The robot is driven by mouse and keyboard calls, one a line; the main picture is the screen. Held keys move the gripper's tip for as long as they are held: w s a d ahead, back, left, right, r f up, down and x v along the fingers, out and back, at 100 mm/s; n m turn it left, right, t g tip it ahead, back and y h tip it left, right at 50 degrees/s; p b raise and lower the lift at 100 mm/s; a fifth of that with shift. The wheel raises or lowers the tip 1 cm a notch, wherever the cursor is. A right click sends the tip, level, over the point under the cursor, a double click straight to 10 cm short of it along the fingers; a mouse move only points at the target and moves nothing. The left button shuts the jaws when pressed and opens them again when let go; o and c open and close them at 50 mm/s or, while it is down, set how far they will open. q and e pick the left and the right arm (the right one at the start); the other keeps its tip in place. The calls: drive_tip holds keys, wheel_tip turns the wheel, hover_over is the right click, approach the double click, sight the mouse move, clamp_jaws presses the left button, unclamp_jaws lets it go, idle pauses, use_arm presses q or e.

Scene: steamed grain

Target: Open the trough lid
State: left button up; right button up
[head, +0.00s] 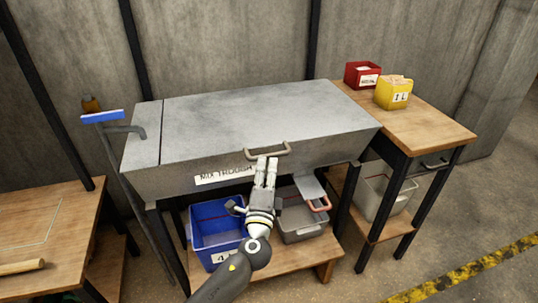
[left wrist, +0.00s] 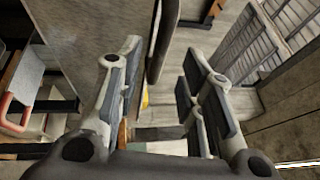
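The mix trough (head: 160,183) is a grey metal box on a dark frame, with a label on its front. Its flat grey lid (head: 250,118) lies closed. A beige bar handle (head: 282,151) sits at the lid's front edge. My left gripper (head: 267,160) is in front of the trough, its fingertips pointing up just by the handle. In the left wrist view my left gripper (left wrist: 160,85) has its fingers spread apart. I cannot tell whether they touch the handle. My right gripper is not in view.
A blue bin (head: 208,215) and a grey bin (head: 302,228) stand on the shelf below. A side table (head: 440,128) at right holds a red bin (head: 352,76) and a yellow bin (head: 392,95). A blue-headed scraper tool (head: 102,116) stands at left. A wooden table (head: 50,215) is at far left.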

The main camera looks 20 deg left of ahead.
sight(269, 154)
use_arm(q)
drive_tip(key=x, duration=0.5)
drive_tip(key=shift+w+a, duration=0.1)
drive_tip(key=shift+w, duration=0.3)
clamp_jaws()
